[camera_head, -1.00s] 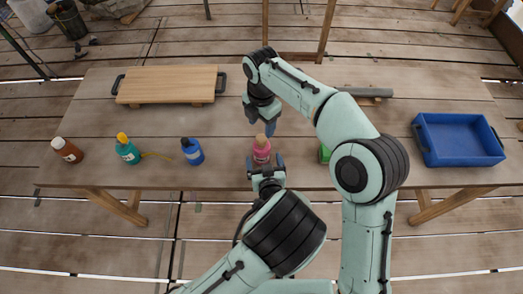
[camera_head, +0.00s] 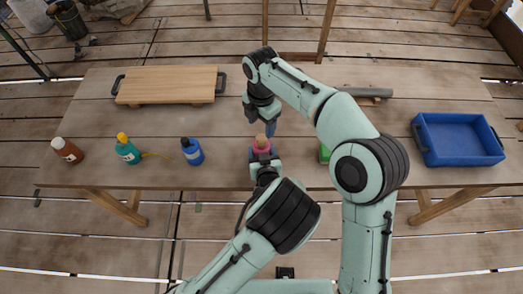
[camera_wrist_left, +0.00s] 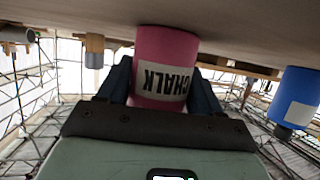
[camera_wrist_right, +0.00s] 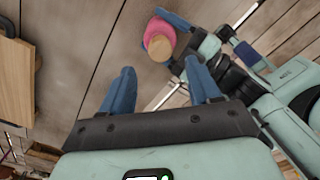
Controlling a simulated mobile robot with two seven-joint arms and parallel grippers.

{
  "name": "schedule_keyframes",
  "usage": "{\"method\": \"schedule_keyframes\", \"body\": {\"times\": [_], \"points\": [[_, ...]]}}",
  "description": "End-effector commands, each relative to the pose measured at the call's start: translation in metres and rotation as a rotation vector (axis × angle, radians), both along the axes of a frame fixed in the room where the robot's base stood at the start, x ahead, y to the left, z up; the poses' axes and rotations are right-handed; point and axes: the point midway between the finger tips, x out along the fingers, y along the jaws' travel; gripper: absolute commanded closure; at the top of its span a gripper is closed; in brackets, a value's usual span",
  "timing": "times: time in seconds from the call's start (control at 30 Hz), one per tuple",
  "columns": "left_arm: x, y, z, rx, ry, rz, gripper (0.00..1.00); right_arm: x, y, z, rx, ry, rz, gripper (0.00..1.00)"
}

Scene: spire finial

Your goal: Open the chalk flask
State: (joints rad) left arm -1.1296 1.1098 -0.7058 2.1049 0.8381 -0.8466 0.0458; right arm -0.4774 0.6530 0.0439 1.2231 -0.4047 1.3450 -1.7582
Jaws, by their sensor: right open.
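The chalk flask (camera_head: 262,152) is pink with a tan stopper (camera_head: 262,140) and stands upright near the table's front edge. Its label reads CHALK, upside down, in the left wrist view (camera_wrist_left: 165,80). My left gripper (camera_head: 264,155) has a finger on each side of the flask's body. My right gripper (camera_head: 262,123) is open and empty, just behind and above the stopper. In the right wrist view, the flask's stopper (camera_wrist_right: 161,46) lies beyond the fingertips, apart from them.
A blue bottle (camera_head: 192,151), a teal bottle (camera_head: 128,149) and a brown bottle (camera_head: 67,151) stand left. A wooden board (camera_head: 168,83) lies back left, a blue tray (camera_head: 460,160) right. A grey bar (camera_head: 365,92) lies behind.

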Motion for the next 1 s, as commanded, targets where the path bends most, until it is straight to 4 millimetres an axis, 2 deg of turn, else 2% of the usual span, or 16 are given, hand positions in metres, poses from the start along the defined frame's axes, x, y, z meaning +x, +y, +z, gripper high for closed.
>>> {"method": "schedule_keyframes", "body": {"times": [0.17, 0.27, 0.7, 0.9, 1.0], "points": [[0.000, 0.000, 0.000, 0.000, 0.000, 0.000, 0.90, 0.000, -0.001, 0.003, 0.006, -0.006, -0.070, 0.33], [0.000, 0.000, 0.000, 0.000, 0.000, 0.000, 0.90, -0.002, -0.002, 0.006, 0.016, -0.013, -0.205, 0.33], [0.000, 0.000, 0.000, 0.000, 0.000, 0.000, 0.90, -0.009, -0.010, 0.033, 0.118, -0.025, -1.163, 0.33], [0.000, 0.000, 0.000, 0.000, 0.000, 0.000, 0.90, -0.012, -0.012, 0.040, 0.154, -0.008, -1.457, 0.33], [0.000, 0.000, 0.000, 0.000, 0.000, 0.000, 0.90, -0.013, -0.012, 0.041, 0.163, -0.003, -1.531, 0.33]]}}
